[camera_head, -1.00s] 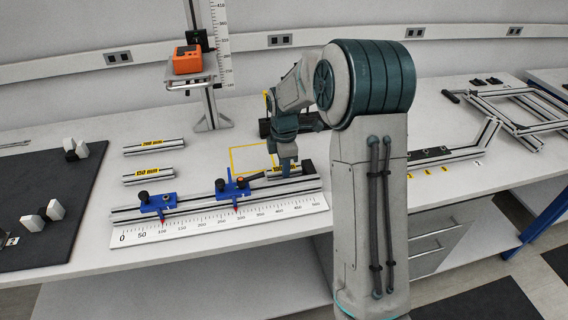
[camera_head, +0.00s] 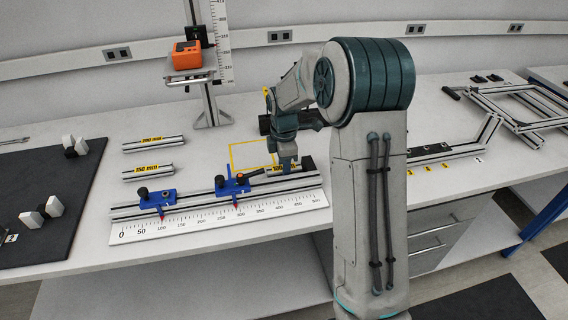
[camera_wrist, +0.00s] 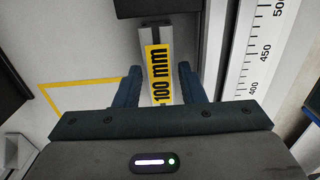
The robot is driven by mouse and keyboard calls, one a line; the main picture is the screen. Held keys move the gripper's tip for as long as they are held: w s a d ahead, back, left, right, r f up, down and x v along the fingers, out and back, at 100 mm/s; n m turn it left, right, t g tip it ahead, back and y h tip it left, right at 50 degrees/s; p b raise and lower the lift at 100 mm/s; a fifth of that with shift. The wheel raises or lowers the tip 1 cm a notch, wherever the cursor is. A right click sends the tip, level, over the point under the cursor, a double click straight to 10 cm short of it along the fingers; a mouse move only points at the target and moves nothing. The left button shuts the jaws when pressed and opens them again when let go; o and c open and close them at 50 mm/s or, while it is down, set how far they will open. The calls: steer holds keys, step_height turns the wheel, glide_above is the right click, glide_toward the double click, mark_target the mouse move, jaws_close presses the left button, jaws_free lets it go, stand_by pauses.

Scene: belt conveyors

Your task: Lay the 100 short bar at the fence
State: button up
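The 100 short bar is a grey metal profile with a yellow "100 mm" label (camera_head: 280,169). It lies on the bench behind the long rail, near the rail's right end. In the wrist view the bar (camera_wrist: 158,75) lies between the two fingers of my gripper (camera_wrist: 161,88), with a light gap at the left finger. The gap at the right finger is hard to tell. My gripper (camera_head: 287,166) points down over the bar in the head view and hides part of it. A dark block (camera_head: 308,165) stands just right of the bar. I cannot tell which part is the fence.
The long rail (camera_head: 200,207) carries two blue stops (camera_head: 155,199) (camera_head: 231,187), with a white ruler (camera_head: 215,222) in front. The 150 mm (camera_head: 148,172) and longer (camera_head: 153,144) labelled bars lie at left. A yellow outline (camera_head: 232,158) marks bare bench behind the rail.

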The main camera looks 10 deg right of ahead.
steer(key=shift+o, duration=1)
step_height(320, 180, up, 14)
steer(key=shift+f, duration=0.1)
steer(key=shift+s, duration=0.1)
steer(key=s+f+m+t, duration=0.2)
steer(key=s+m, duration=1.6)
steer(key=s, duration=0.9)
steer(key=shift+s+t, duration=0.15)
steer(key=shift+t, duration=0.35)
